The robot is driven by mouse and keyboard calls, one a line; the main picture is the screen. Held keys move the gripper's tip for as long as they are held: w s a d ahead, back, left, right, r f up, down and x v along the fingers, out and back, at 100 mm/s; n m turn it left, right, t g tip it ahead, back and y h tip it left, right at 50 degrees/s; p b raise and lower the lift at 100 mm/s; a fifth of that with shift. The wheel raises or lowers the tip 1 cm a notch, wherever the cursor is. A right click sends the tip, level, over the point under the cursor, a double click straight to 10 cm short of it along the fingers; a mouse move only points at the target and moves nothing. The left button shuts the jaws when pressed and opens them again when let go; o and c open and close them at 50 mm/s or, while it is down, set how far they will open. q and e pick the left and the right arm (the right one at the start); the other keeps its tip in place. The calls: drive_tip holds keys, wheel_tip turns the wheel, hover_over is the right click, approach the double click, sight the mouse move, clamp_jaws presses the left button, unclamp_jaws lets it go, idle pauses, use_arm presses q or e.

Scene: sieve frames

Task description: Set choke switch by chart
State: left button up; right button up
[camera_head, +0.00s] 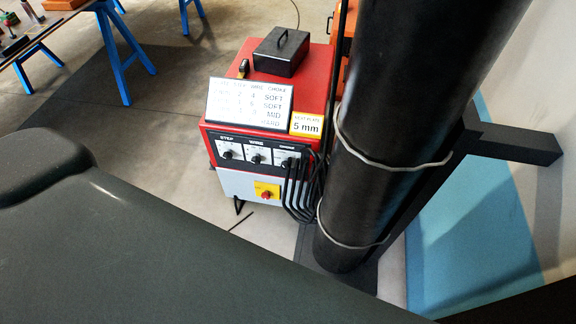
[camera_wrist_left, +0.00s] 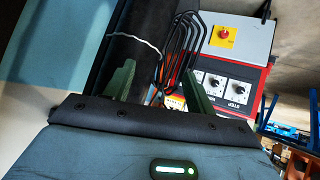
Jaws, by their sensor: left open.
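The red and grey welding machine (camera_head: 236,185) stands on the floor in the middle of the head view. Its front panel has three knobs: STEP (camera_head: 227,154), WIRE (camera_head: 257,158) and the right one, the choke switch (camera_head: 287,162), partly behind black cables; its pointer setting is too small to tell. A white chart (camera_head: 249,103) stands above, with SOFT, MID and HARD in its last column. A yellow tag (camera_head: 306,124) beside it reads 5 mm. In the left wrist view my left gripper (camera_wrist_left: 158,68) is open and empty, fingers toward the panel, apart from the knobs. My right gripper is not in view.
A black cylinder (camera_head: 405,100) with pale bands stands close right of the machine. Black cables (camera_head: 308,195) hang at the panel's right side. A yellow plate with a red switch (camera_head: 266,192) sits below. A black box (camera_head: 281,52) lies on top.

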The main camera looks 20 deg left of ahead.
use_arm(q)
drive_tip(key=w+d+f+n+t+b, duration=0.1)
drive_tip(key=w+f+b, duration=0.3)
drive_tip(key=w+f, duration=0.1)
drive_tip(key=n+t+y+b, duration=0.7)
drive_tip(key=n+b, duration=0.5)
drive_tip(key=b, duration=1.1)
approach(286, 164)
drive_tip(key=w+f, duration=0.2)
drive_tip(key=shift+w+a+r+y, duration=0.2)
drive_tip(key=shift+a+r+y, duration=0.1)
drive_tip(key=shift+a, duration=0.15)
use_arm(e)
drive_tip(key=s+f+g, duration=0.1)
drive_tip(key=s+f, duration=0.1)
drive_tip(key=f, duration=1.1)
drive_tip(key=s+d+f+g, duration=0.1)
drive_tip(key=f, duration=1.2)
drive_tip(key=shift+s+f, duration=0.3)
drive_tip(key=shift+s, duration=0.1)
